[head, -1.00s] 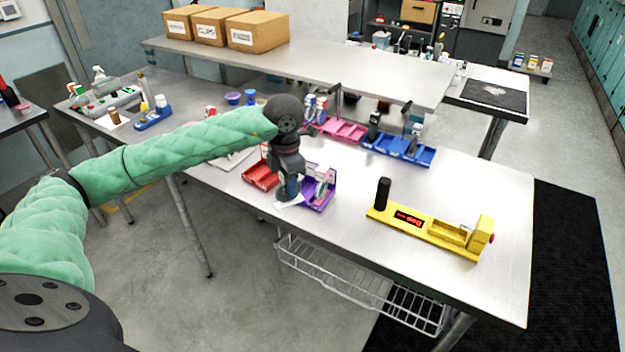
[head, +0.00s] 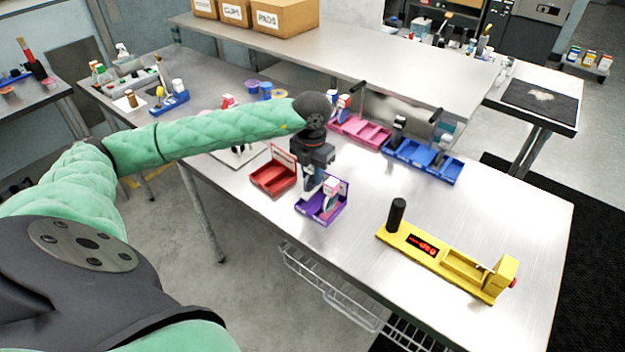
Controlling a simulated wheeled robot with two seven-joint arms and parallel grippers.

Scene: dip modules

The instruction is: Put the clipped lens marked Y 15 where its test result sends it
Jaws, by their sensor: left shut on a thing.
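My left gripper (head: 311,191) points down over the left part of the purple bin (head: 325,216). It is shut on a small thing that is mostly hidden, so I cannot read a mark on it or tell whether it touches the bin. A small white and pink item (head: 331,188) stands in the purple bin, just right of the fingers. The yellow tester (head: 452,262) lies to the right, with a black post and a lit red display (head: 424,245) too small to read surely. My right gripper is not in view.
A red bin (head: 273,179) stands left of the purple one. Pink (head: 362,132) and blue (head: 422,161) bins line the back, under a raised shelf (head: 400,70) with boxes. Bare bench lies between the purple bin and the tester.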

